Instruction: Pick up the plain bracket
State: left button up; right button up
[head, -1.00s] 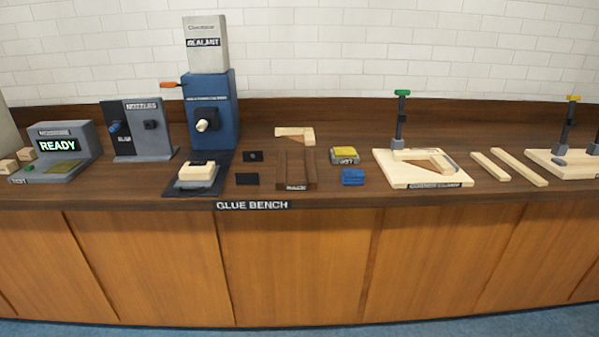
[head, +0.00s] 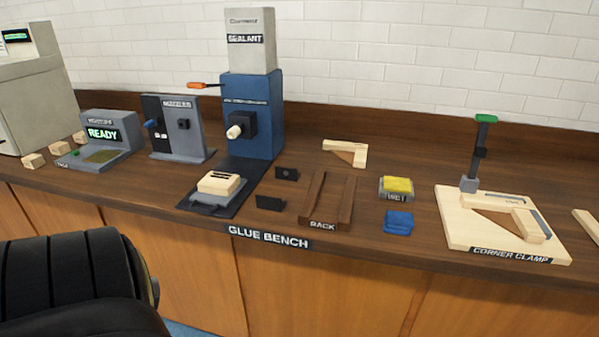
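No label marks a plain bracket, and I cannot tell for sure which thing it is. Two small black plates stand left of the rack: a far plate (head: 287,173) with a small mark on it, and a near plate (head: 271,203) that looks plain. An L-shaped wooden piece with a brown corner (head: 346,151) lies behind the rack (head: 322,226). Another L-shaped wooden piece (head: 505,208) lies on the corner clamp board (head: 470,240). Neither gripper shows; a black part of mine fills the lower left.
The blue sealant machine (head: 250,115) stands behind a wooden block (head: 219,183) on a black base. A yellow-topped box (head: 397,188) and blue cloth (head: 398,221) lie right of the rack. The nozzles unit (head: 178,128) and READY device (head: 105,135) stand left. Bare bench shows between things.

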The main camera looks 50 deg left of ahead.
aim_at(268, 203)
jog(key=u, duration=0.55)
jog(key=i, duration=0.8)
jog(key=u, duration=0.8)
